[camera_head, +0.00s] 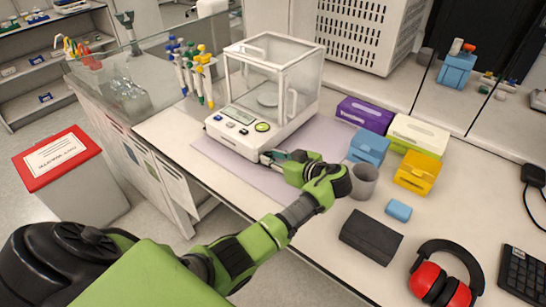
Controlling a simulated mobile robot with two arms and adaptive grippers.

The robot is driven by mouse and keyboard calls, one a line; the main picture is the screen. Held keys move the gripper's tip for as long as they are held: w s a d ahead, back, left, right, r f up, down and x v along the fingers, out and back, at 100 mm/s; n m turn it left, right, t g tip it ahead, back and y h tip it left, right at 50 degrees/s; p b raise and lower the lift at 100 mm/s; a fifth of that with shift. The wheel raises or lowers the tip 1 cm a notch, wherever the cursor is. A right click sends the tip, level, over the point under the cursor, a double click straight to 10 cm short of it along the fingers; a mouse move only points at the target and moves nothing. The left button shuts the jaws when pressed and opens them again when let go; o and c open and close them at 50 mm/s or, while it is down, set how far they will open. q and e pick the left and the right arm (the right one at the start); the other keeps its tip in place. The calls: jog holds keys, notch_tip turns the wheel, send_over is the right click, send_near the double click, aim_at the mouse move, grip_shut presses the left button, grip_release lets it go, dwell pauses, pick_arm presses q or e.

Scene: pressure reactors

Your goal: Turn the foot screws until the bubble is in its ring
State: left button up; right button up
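The analytical balance (240,140) has a clear glass draft shield and stands on a pale mat (222,159) on the bench. Its front panel has a small display, buttons and a round yellow-green spot at the right, too small to tell if it is the bubble level. My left gripper (268,157) reaches in from the right to the balance's front right lower corner. Its fingertips are at or very near the foot there; that foot screw is hidden, and I cannot tell whether the fingers grip it. The other foot screws are not visible. My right gripper is not in view.
Blue (369,146), yellow (417,173) and purple (364,115) boxes, a grey cup (364,180) and a black block (370,237) stand right of my gripper. Red earmuffs (440,288) lie front right. Pipettes (190,70) stand behind left of the balance.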

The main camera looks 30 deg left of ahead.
pick_arm(q)
jog(key=shift+o, duration=1)
jog(key=shift+d, duration=0.15)
jog(key=v, duration=1.1)
jog(key=shift+d+r, duration=0.2)
jog(key=shift+d, duration=0.15)
jog(key=shift+s+f, duration=0.1)
